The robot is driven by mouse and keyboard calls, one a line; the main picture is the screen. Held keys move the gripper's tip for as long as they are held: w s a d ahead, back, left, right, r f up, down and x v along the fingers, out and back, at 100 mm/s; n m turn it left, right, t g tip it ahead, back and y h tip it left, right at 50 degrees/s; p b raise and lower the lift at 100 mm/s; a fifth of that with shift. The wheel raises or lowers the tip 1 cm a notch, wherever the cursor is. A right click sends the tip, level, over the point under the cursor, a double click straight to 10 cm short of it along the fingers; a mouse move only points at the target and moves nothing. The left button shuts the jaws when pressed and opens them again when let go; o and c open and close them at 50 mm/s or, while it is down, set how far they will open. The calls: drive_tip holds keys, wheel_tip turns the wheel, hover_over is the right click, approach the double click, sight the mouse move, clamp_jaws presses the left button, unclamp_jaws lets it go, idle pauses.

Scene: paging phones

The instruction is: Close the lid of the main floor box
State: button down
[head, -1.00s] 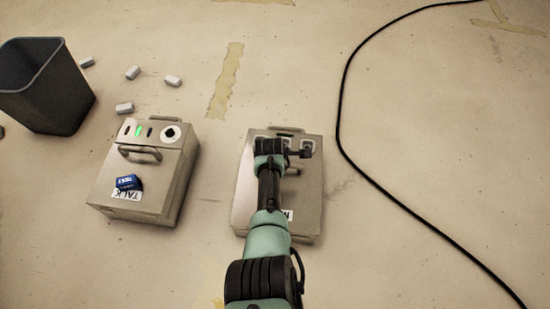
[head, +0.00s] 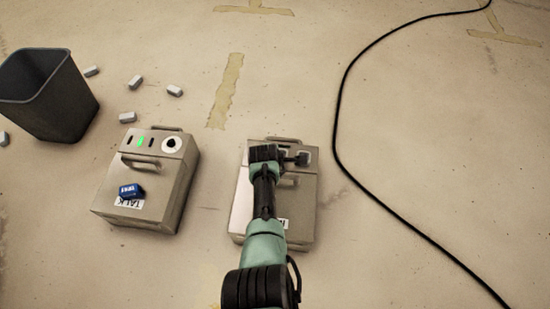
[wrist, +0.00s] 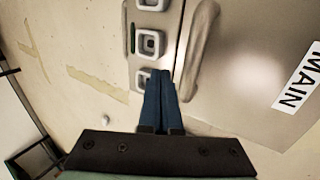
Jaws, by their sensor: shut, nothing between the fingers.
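The main floor box (head: 308,210) is a beige metal case right of centre in the head view, partly hidden by my arm. In the wrist view its lid (wrist: 245,80) carries a handle (wrist: 200,45) and a MAIN label (wrist: 300,82). The lid looks flat against the case, with a thin seam beside the panel of square sockets (wrist: 150,44); I cannot tell whether it is fully shut. My gripper (wrist: 163,73) is shut and empty, its blue fingertips over the seam between the lowest socket and the handle. Contact cannot be told. In the head view the fingertips are hidden.
A similar box labelled TALK (head: 165,195) stands to the left, with a green light and a small blue item (head: 131,190) on it. A dark bin (head: 50,100) and several small pale blocks (head: 174,91) lie beyond. A black cable (head: 345,85) curves along the right floor.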

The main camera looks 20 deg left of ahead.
wheel_tip(320, 180, up, 10)
drive_tip(key=p, duration=0.7)
drive_tip(key=shift+s+r, duration=0.15)
drive_tip(key=shift+s, duration=0.2)
drive_tip(key=shift+d, duration=0.1)
